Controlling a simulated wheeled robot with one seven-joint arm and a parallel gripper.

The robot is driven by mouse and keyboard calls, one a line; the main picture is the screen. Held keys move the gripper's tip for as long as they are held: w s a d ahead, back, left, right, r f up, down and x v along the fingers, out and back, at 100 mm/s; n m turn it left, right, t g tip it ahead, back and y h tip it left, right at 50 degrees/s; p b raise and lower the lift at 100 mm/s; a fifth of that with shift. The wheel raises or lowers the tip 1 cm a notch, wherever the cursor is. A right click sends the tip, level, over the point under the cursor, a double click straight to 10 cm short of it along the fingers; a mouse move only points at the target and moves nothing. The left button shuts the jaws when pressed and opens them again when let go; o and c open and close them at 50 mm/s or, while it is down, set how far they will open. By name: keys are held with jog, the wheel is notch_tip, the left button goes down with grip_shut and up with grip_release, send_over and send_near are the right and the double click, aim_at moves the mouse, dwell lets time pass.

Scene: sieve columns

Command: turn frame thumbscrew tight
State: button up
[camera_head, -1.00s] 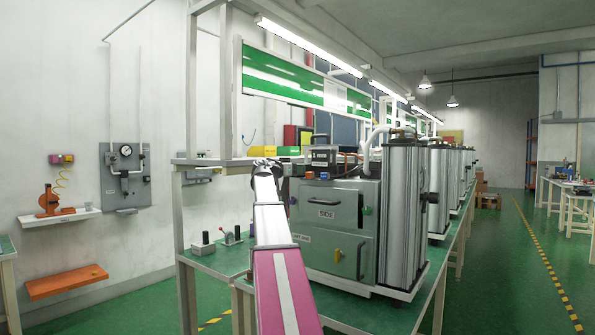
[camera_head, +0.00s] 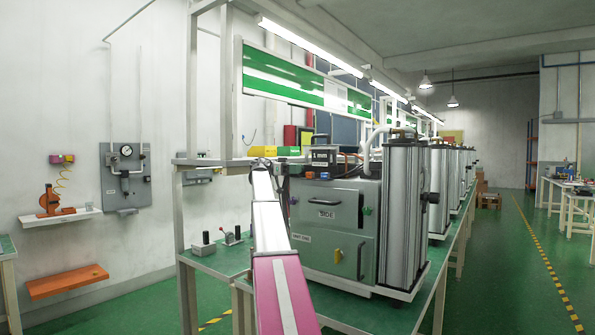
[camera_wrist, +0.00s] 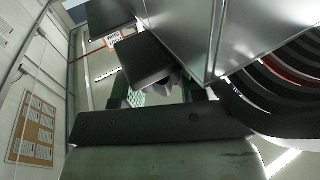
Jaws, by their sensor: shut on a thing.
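In the wrist view my gripper (camera_wrist: 158,92) reaches in beside a grey metal housing (camera_wrist: 185,30), with one finger on each side of a small dark piece. It is shut on this piece, which fits the frame thumbscrew but is too dark and too covered to make out clearly. In the head view my arm runs up the left side of the green-grey sieve machine (camera_head: 325,235). Its far end, at the machine's upper left edge, hides the fingers and what they hold.
Small levers (camera_head: 230,236) stand on the green bench at left. In the wrist view, dark ribbed hoses (camera_wrist: 285,85) run close on the right.

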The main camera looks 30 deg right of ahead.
jog(key=shift+m+g+y, duration=0.5)
jog(key=shift+g+y, duration=0.1)
jog(key=o, duration=0.9)
jog(key=shift+d, duration=0.1)
jog(key=shift+h, duration=0.3)
